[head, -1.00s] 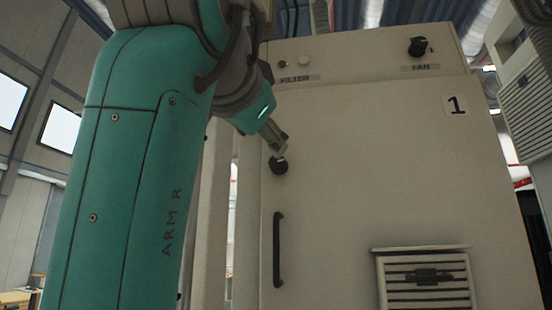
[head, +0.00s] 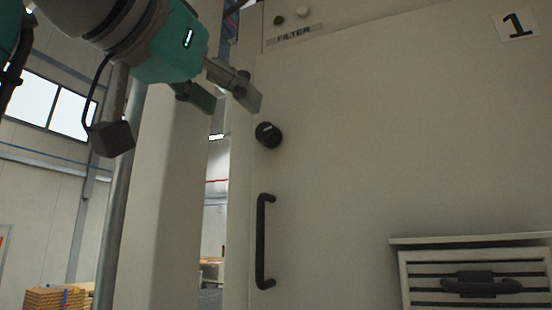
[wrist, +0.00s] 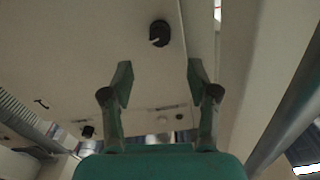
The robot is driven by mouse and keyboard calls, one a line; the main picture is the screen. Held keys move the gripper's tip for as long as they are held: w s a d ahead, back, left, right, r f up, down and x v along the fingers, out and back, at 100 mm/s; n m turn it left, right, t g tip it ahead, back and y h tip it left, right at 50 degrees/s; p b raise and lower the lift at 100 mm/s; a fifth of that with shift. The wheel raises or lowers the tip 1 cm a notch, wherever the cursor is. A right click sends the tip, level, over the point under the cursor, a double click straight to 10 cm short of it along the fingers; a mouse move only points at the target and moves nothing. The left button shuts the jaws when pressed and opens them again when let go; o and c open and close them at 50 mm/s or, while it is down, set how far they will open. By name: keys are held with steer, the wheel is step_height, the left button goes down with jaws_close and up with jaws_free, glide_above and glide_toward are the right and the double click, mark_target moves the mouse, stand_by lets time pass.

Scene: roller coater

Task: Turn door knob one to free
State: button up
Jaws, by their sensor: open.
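Door knob one (head: 267,134) is a round black knob with a pale mark, on the beige cabinet door (head: 380,140) labelled 1. It sits above the black vertical door handle (head: 263,242). My gripper (head: 232,102) is open and empty, up and to the left of the knob and apart from it in the head view. In the wrist view the knob (wrist: 159,33) shows beyond my two spread fingers (wrist: 157,84), near the top middle. Its pale mark is tilted there. Nothing hides the knob in either view.
A vent box (head: 475,285) with a dark handle juts from the door at lower right. A beige post (head: 165,200) stands left of the cabinet with a narrow gap between. Small controls over a FILTER label (head: 293,33) sit above the door.

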mark_target(263, 130)
steer(key=x, duration=1)
steer(key=shift+w+d, duration=0.15)
steer(key=shift+w, duration=0.2)
